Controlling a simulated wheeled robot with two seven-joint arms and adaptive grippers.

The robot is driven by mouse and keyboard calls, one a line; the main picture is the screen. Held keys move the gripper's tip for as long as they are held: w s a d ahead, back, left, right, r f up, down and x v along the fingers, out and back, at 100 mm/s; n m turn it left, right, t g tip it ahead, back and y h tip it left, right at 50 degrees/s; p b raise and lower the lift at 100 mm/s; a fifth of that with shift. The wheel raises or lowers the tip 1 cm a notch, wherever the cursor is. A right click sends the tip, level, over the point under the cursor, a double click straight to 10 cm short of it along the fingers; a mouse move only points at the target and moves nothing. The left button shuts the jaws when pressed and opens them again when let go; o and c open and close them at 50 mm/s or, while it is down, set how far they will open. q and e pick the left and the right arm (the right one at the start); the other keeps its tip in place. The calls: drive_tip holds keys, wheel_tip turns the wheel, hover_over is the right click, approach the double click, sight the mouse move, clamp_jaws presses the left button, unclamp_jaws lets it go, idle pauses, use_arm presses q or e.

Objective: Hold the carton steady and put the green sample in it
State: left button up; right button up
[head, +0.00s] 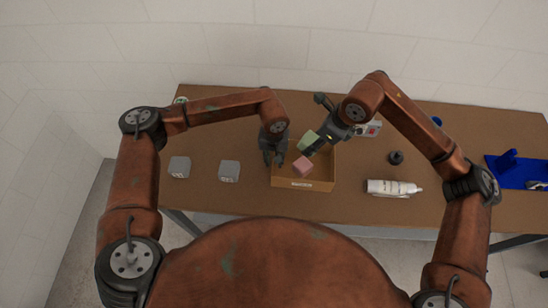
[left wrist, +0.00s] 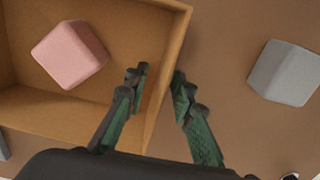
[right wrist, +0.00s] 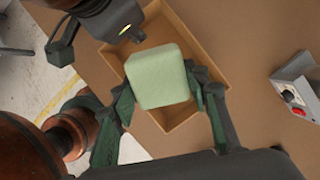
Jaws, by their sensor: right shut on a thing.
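The open carton (head: 328,185) stands on the table, and its rim shows in the left wrist view (left wrist: 187,18). My left gripper (head: 274,158) is at its left wall, one finger inside and one outside, with the jaws partly apart. The left wrist view shows the fingers (left wrist: 160,75) around the wall, with a gap on the inner side. My right gripper (right wrist: 160,92) is shut on the green sample (right wrist: 157,75), which it holds above the carton. The green sample also shows in the head view (head: 308,141). A pink block (head: 302,166) lies inside the carton.
Two grey cubes (head: 179,167) (head: 229,171) stand left of the carton. To its right are a white bottle (head: 392,187), a dark ring (head: 396,157) and a grey box with a red button (right wrist: 299,90). A blue tray (head: 515,176) lies at the far right.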

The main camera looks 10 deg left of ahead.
use_arm(q)
clamp_jaws()
idle(0.4)
use_arm(e)
drive_tip(key=shift+f, duration=5.65)
drive_tip(key=o, duration=0.9)
drive_tip(key=v, duration=1.2)
